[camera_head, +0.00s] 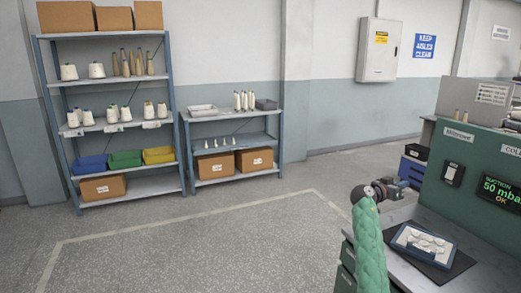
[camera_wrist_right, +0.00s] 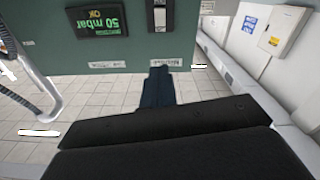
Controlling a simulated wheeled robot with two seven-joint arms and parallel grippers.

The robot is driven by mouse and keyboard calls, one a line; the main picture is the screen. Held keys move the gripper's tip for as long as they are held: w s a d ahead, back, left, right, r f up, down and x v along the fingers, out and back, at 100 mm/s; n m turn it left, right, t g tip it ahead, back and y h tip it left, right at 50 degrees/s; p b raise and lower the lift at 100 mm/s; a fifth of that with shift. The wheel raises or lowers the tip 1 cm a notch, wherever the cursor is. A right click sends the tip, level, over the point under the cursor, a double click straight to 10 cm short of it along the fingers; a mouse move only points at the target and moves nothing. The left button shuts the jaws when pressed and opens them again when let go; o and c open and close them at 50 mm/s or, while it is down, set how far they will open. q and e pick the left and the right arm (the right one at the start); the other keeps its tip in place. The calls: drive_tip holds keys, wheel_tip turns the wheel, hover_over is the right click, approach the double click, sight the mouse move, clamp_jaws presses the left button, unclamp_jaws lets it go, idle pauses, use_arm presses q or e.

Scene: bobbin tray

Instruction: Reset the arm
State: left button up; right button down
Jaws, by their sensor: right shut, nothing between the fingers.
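My right arm, in a green quilted sleeve, rises at the lower right of the head view. Its gripper (camera_head: 402,184) is shut and empty, held in the air beside the green machine and above the level of the worktop. In the right wrist view the dark shut fingers (camera_wrist_right: 160,88) point at the green panel, with nothing between them. My left gripper is not in view. A blue-rimmed tray (camera_head: 397,241) with several pale pieces lies on a dark mat (camera_head: 437,275) on the worktop, to the right of my right arm and apart from the gripper.
The green machine (camera_head: 460,170) with a lit display (camera_head: 499,190) stands close at the right. A blue bin (camera_head: 412,170) is behind the gripper. Shelves (camera_head: 110,78) with cones, bins and boxes stand at the far left. The marked floor (camera_head: 220,250) in the middle is clear.

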drive_tip(key=a+f+n+t+y, duration=0.4)
drive_tip(key=a+n+y, duration=0.45)
drive_tip(key=a, duration=0.35)
drive_tip(key=s+a+f+n+g+y, duration=0.1)
drive_tip(key=s+a+f+y, duration=0.1)
drive_tip(key=s+a+f, duration=0.45)
drive_tip(key=s+a+f+n+y, duration=0.1)
drive_tip(key=s+a+f+y, duration=0.25)
drive_tip(key=f, duration=0.55)
drive_tip(key=s+a+f+n+g+y, duration=0.1)
drive_tip(key=s+a+f+n+y, duration=0.1)
drive_tip(key=s+a+f, duration=0.35)
drive_tip(key=s+a+f+g+y, duration=0.15)
drive_tip(key=s+a+f, duration=0.25)
drive_tip(key=s+f, duration=0.55)
drive_tip(key=s+a+f+g, duration=0.2)
drive_tip(key=s+a+f, duration=0.1)
drive_tip(key=s+f, duration=0.65)
drive_tip(key=s+f+g, duration=0.1)
drive_tip(key=s+f, duration=0.4)
drive_tip(key=s, duration=0.4)
drive_tip(key=s+a+f+g, duration=0.1)
drive_tip(key=s+f, duration=0.5)
drive_tip(key=s, duration=0.4)
drive_tip(key=s+a+f+g, duration=0.1)
drive_tip(key=s+f, duration=0.4)
drive_tip(key=s, duration=0.5)
drive_tip(key=shift+s+f+n+g, duration=0.2)
drive_tip(key=shift+n+g, duration=0.15)
drive_tip(key=shift+g, duration=0.1)
